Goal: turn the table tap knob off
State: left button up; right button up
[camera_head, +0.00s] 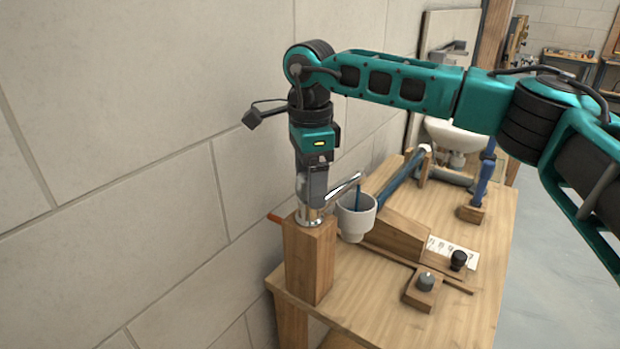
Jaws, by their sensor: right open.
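The table tap (310,217) is a chrome fitting on top of a wooden post at the near left corner of the workbench. Its spout (343,187) points right, and a blue stream (358,197) drops from its tip into a white cup (356,222). My right gripper (311,192) points straight down over the tap's top. It is open, with its fingers around the upper part of the tap. The fingers hide most of that part, so I cannot make out the knob or whether they touch it. My left gripper is not in view.
The workbench (465,312) carries a blue pipe (400,182), a black knob (458,260) by a white label and a grey knob (426,281) on a wooden block. A tiled wall stands close on the left. A white sink (455,133) is behind.

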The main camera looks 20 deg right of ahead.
jog(key=shift+c, duration=0.3)
jog(key=c, duration=1)
jog(key=shift+o, duration=0.2)
jog(key=m, duration=1.2)
jog(key=shift+p, duration=0.3)
jog(key=o, duration=1)
